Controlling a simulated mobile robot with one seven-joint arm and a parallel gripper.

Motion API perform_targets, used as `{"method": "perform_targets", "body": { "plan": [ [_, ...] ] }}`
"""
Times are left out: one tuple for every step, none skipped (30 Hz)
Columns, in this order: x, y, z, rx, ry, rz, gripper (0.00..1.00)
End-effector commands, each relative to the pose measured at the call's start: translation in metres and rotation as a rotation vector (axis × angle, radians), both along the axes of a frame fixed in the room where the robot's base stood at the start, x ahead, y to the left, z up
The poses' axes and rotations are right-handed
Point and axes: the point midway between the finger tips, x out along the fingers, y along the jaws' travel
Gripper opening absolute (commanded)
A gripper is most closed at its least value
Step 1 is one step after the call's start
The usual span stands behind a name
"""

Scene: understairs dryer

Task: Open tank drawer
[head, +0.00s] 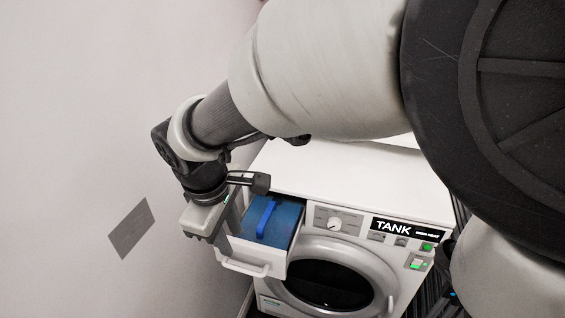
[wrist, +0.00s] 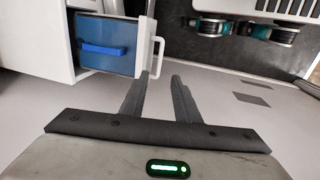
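The white dryer (head: 350,185) has "TANK" on its panel. Its tank drawer (head: 247,257) at the upper left is pulled out, showing a blue tank with a blue handle (head: 265,219) inside. The drawer's white front handle (head: 245,267) faces outward; it also shows in the wrist view (wrist: 157,55). My gripper (head: 220,240) is beside the drawer's left side in the head view. In the wrist view its two dark fingers (wrist: 160,78) are apart with nothing between them, and the drawer handle is just past the fingertips. I cannot tell whether they touch it.
A pale wall (head: 80,120) with a grey patch stands close at the left of my arm. The round dryer door (head: 335,280) is shut below the panel. In the wrist view, teal-and-black items (wrist: 255,30) lie on a dark strip.

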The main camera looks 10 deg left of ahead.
Motion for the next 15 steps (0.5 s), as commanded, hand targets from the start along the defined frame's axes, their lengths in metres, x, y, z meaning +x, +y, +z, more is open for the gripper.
{"method": "perform_targets", "body": {
  "plan": [
    [-0.001, 0.000, 0.010, 0.001, 0.000, 0.000, 0.29],
    [-0.002, 0.000, 0.013, 0.001, 0.000, 0.000, 0.29],
    [-0.003, 0.000, 0.017, 0.001, 0.000, -0.001, 0.29],
    [-0.003, 0.000, 0.020, 0.000, 0.000, -0.001, 0.29],
    [-0.004, 0.000, 0.022, 0.000, 0.000, -0.001, 0.29],
    [-0.004, 0.000, 0.024, 0.000, 0.000, -0.001, 0.29],
    [-0.005, 0.000, 0.025, 0.000, 0.000, -0.001, 0.29],
    [-0.005, 0.000, 0.026, 0.000, 0.000, -0.001, 0.29],
    [-0.005, 0.000, 0.026, 0.000, 0.001, -0.001, 0.29],
    [-0.005, 0.000, 0.026, -0.001, 0.001, -0.001, 0.29],
    [-0.005, 0.000, 0.026, -0.001, 0.001, -0.001, 0.29],
    [-0.005, 0.000, 0.026, -0.001, 0.001, -0.001, 0.29],
    [-0.005, 0.000, 0.026, -0.001, 0.001, 0.000, 0.29],
    [-0.005, 0.000, 0.026, -0.001, 0.001, 0.000, 0.29],
    [-0.005, 0.000, 0.026, -0.001, 0.001, 0.000, 0.29]
  ]
}}
